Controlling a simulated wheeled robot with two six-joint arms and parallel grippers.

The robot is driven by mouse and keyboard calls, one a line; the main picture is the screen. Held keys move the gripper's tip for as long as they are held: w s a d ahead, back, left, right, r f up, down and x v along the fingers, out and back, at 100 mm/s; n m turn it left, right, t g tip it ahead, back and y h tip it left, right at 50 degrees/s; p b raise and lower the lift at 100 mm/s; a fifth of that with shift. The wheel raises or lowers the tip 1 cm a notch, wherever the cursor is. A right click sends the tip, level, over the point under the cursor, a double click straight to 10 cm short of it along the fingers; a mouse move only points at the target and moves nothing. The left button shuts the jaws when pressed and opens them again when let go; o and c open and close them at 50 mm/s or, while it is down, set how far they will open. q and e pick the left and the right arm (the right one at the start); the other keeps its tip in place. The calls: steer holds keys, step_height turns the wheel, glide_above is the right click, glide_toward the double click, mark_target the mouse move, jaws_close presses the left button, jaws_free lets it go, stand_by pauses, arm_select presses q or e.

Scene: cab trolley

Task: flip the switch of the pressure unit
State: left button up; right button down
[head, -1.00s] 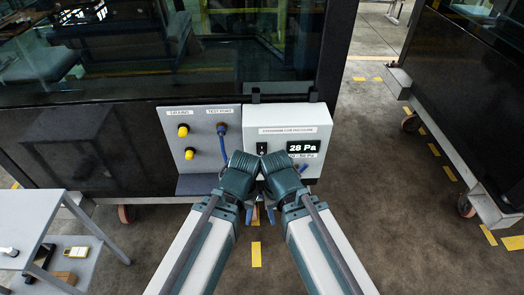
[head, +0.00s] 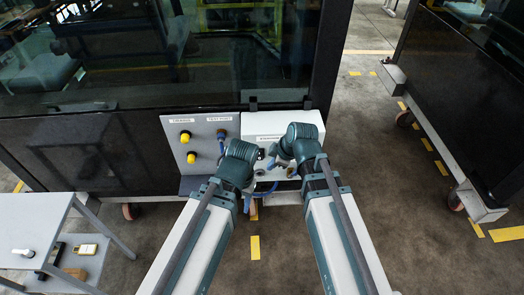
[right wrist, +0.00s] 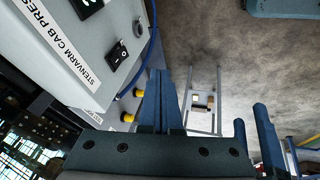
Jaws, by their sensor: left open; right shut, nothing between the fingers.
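The pressure unit (head: 258,121) is a white box on the cab's front, with its label, display and most of its face behind my right wrist in the head view. Its black rocker switch (right wrist: 118,55) shows in the right wrist view, near the label and the display's edge; I cannot tell which side is pressed. My right gripper (head: 272,164) is close in front of the unit's face. In its wrist view the fingers (right wrist: 165,75) are together and empty, below and right of the switch, apart from it. My left gripper (head: 247,205) is open, lower, in front of the unit's lower left.
A grey panel (head: 203,155) with yellow-capped drains and a test port is left of the unit. A blue hose (head: 266,191) loops under my grippers. A grey trolley (head: 40,225) stands at the lower left, a second dark cab (head: 462,130) at the right. The floor between is clear.

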steer(key=shift+w+d+r+n+t+p, duration=0.15)
steer(key=shift+w+r+n+t+p, duration=0.1)
steer(key=shift+w+r+n, duration=0.35)
steer(key=shift+w+d+r+n+t+p, duration=0.1)
steer(key=shift+w+r+n+t+p, duration=0.1)
steer(key=shift+w+r+n, duration=0.35)
steer(key=b, duration=1)
glide_toward(262, 157)
steer(key=s+a+f, duration=0.2)
steer(key=a+f, duration=0.1)
steer(key=f, duration=0.2)
steer(key=w, duration=0.1)
steer(key=w+f, duration=0.1)
steer(key=w, duration=0.1)
steer(key=shift+w+f, duration=0.1)
steer(key=shift+w, duration=0.2)
